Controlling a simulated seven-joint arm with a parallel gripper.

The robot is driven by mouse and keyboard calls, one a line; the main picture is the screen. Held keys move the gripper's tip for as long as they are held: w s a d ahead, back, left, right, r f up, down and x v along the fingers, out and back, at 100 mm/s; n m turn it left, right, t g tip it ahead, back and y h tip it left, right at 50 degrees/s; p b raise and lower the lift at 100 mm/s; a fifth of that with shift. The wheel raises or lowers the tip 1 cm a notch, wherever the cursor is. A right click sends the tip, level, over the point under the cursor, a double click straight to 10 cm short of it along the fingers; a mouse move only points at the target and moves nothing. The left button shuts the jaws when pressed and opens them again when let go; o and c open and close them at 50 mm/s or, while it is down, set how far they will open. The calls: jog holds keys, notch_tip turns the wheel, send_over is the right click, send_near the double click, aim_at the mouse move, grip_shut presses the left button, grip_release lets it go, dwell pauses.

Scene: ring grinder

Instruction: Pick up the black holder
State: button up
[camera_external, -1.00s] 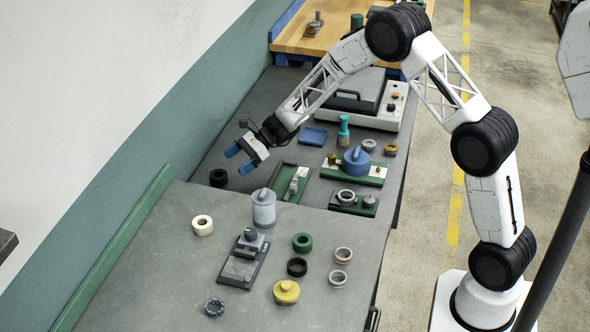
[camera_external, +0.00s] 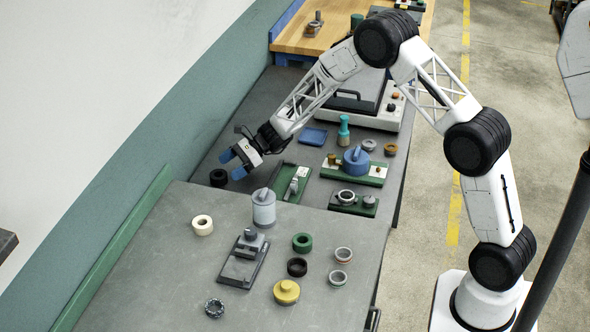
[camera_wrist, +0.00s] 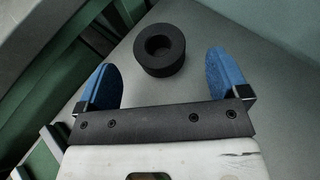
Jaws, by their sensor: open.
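The black holder (camera_external: 218,177) looks like a short, thick dark cylinder with a round hole in its top. It stands upright on the dark grey bench near the wall. It also shows in the wrist view (camera_wrist: 160,50), whole, just beyond and between the blue fingertips. My gripper (camera_external: 232,164) is open and empty, its blue fingers spread on either side of the holder's direction. It appears above and slightly right of the holder in the external view. The fingers do not appear to touch it.
A green fixture (camera_external: 291,183) lies to the right of the holder. A grey cylinder (camera_external: 263,207) stands on the nearer bench. Another dark ring (camera_external: 297,267) lies there among several rings. The wall (camera_external: 178,142) runs along the left. The bench around the holder is clear.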

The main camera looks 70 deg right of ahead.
aim_at(218, 174)
jog(key=shift+w+a, duration=0.15)
jog(key=shift+x, duration=2.55)
jog(key=shift+a+r, duration=0.1)
jog(key=shift+r, duration=0.05)
jog(key=shift+c, duration=0.3)
jog(key=c, duration=1)
